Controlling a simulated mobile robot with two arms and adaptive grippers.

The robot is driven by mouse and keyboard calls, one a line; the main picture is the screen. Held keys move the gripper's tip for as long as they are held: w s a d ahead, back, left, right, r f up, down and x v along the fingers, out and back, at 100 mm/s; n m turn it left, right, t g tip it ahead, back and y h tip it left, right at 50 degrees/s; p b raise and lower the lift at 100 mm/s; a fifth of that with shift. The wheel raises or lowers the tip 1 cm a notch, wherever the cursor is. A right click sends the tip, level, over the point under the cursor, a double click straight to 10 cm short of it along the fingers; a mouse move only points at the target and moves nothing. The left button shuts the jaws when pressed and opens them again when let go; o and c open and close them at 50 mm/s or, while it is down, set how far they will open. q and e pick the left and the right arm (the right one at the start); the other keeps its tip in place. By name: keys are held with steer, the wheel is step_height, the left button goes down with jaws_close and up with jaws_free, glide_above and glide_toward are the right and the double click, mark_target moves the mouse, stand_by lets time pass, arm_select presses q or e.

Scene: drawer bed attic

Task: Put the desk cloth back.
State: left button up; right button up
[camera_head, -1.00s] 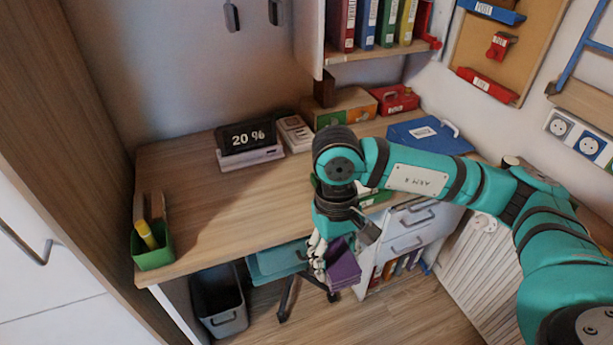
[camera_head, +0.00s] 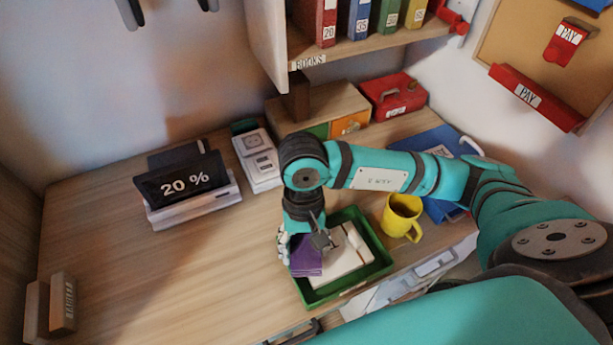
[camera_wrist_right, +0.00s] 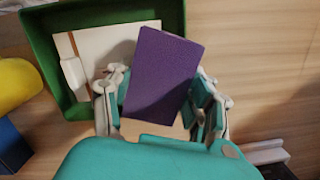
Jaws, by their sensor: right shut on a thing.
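The tray holds a pale flat item (camera_head: 348,250), partly hidden by the gripper. My left gripper is not in view.
A yellow mug (camera_head: 402,215) stands right of the tray, by a blue case (camera_head: 425,147). The 20 % sign (camera_head: 185,185) and a white device (camera_head: 257,160) stand further back left. A shelf (camera_head: 380,42) overhangs the back. The desk's left middle (camera_head: 190,265) is clear.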

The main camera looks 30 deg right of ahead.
steer(key=w+d, duration=0.1)
steer(key=w, duration=0.1)
steer(key=w+d+p, duration=0.1)
steer(key=w, duration=0.1)
steer(key=w+d, duration=0.1)
steer(key=shift+w+d+f+p, duration=0.15)
steer(key=shift+w+p, duration=0.15)
steer(key=shift+w, duration=0.1)
steer(key=w+d, duration=0.1)
steer(key=w, duration=0.1)
steer(key=w+d+p, duration=0.1)
steer(key=w+d, duration=0.1)
steer(key=w, duration=0.1)
steer(key=w+d+f, duration=0.1)
steer(key=w, duration=0.1)
steer(key=shift+w+d, duration=0.2)
steer(key=shift+w, duration=0.2)
steer(key=shift+w+d+f+p, duration=0.15)
steer(key=shift+w+f+p, duration=0.1)
steer(key=shift+p, duration=0.05)
step_height(320, 180, down, 3)
steer(key=shift+r+p, duration=0.2)
steer(key=shift+p, duration=0.1)
steer(key=shift+f, duration=0.25)
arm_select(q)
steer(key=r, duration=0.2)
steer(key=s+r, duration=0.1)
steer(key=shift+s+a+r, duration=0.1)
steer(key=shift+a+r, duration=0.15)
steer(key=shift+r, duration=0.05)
